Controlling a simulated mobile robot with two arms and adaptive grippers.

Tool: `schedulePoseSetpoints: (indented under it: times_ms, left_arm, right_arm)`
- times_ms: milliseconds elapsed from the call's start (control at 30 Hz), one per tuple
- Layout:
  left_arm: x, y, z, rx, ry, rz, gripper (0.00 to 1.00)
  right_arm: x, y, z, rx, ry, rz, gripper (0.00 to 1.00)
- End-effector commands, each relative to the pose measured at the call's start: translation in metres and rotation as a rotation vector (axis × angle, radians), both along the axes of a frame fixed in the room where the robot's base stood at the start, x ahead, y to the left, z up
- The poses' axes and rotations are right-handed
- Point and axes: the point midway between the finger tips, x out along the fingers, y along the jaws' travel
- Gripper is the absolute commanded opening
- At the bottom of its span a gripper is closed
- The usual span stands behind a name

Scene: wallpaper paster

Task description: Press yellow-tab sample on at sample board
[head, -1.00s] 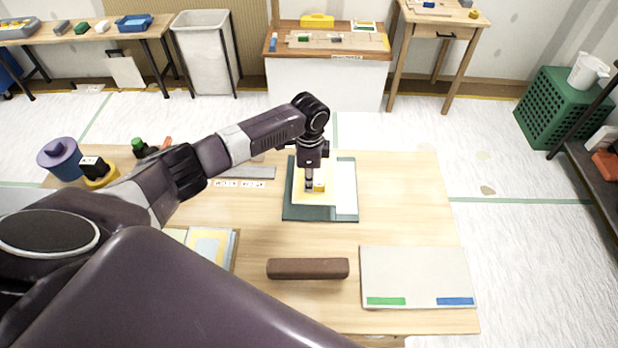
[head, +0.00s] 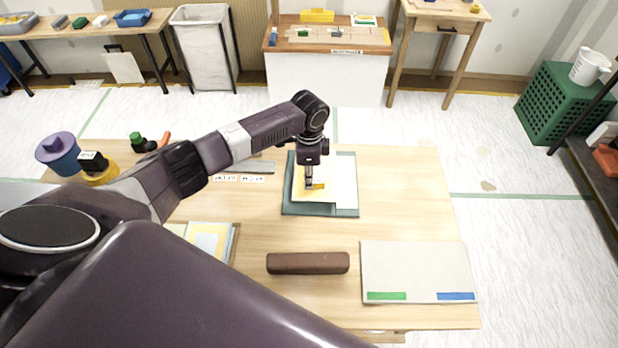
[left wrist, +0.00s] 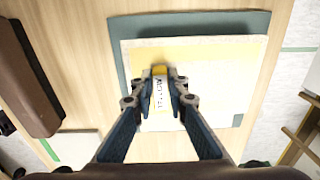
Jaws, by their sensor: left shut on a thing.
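My left gripper (head: 310,184) points down over the dark green board (head: 290,211), which lies flat near the middle of the table. Its fingers are shut on the yellow tab (left wrist: 159,71), which bears a white printed label. The tab is at the pale yellow sample sheet (head: 299,188), which lies over the green board and beside a white sheet (head: 347,187). In the left wrist view the sheet (left wrist: 215,58) spreads out behind and around the fingers. I cannot tell whether the sheet is pressed flat. My right gripper is not in view.
A brown roller-like bar (head: 308,263) lies in front. A pale board (head: 415,265) with green and blue strips is at the front right. More sheets (head: 205,243) lie at the left, partly behind my arm. A purple pot (head: 58,155) stands at the back left.

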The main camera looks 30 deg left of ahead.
Motion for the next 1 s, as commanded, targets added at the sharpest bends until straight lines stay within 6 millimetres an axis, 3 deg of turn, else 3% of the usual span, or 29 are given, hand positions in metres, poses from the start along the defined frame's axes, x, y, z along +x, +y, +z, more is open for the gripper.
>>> schedulePoseSetpoints:
  times_ms: [1000]
  left_arm:
    - [0.000, 0.000, -0.020, 0.000, 0.000, 0.000, 0.00]
  right_arm:
    - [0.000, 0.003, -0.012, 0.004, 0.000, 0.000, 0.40]
